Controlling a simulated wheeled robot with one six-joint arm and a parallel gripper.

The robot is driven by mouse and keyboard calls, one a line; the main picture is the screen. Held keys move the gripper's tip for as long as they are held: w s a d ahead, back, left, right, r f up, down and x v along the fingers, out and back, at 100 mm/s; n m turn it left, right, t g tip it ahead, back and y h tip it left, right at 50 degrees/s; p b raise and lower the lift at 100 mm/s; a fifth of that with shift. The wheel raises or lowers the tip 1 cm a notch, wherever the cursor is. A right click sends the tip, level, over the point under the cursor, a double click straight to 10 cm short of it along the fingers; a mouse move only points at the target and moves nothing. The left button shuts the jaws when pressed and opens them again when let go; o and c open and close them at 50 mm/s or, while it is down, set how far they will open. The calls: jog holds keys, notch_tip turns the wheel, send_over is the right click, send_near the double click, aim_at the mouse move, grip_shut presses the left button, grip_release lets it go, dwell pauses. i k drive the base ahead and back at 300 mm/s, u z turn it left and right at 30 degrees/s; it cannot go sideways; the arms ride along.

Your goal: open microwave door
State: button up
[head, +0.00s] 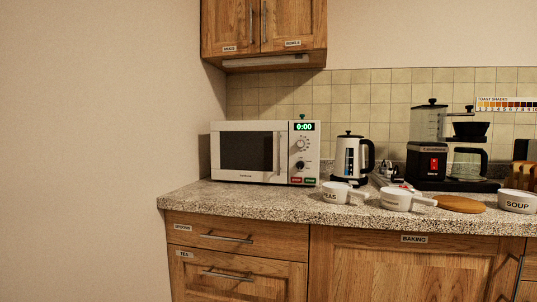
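The microwave (266,153) is a white box at the left end of the granite counter, against the tiled back wall. Its door (247,152) has a dark window and looks shut. A vertical handle (280,153) runs along the door's right side. The control panel right of it has a green display (305,127) reading 0:00, two knobs, and red and green buttons at the bottom. My gripper is not in view.
The counter (250,194) is clear in front of the microwave. A kettle (347,158), labelled white cups (396,199), a round wooden board (460,204) and a coffee maker (430,160) stand to the right. A wall cabinet (240,30) hangs above. A plain wall (95,150) is at left.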

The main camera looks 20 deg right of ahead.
aim_at(249, 151)
jog(key=u, duration=0.9)
jog(key=k, duration=1.15)
jog(key=u, duration=0.9)
jog(key=i, duration=0.85)
jog(key=z, duration=1)
jog(key=i, duration=1.3)
jog(key=z, duration=1.05)
